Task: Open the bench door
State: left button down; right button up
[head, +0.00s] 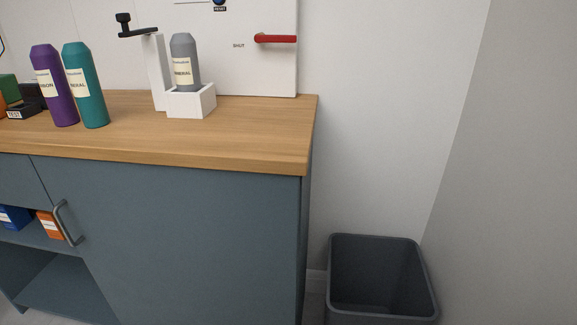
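The bench door (190,240) is a flat blue-grey panel under the wooden worktop (200,145). A grey bar handle (68,222) stands upright near the panel's left edge. The panel looks flush with the bench front at its right side. To the left of the handle, an open shelf space (35,235) shows below a blue-grey upper panel (20,175). A blue box (14,217) and an orange box (49,225) stand in it. Neither of my grippers is in view.
On the worktop stand a purple bottle (55,85), a teal bottle (85,85) and a grey bottle (185,62) in a white holder (195,103). A red lever (277,39) is on the white wall panel. A dark bin (380,275) stands right of the bench.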

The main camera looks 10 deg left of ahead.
aim_at(163, 244)
jog(key=i+j+u, duration=0.15)
jog(key=u, duration=1.05)
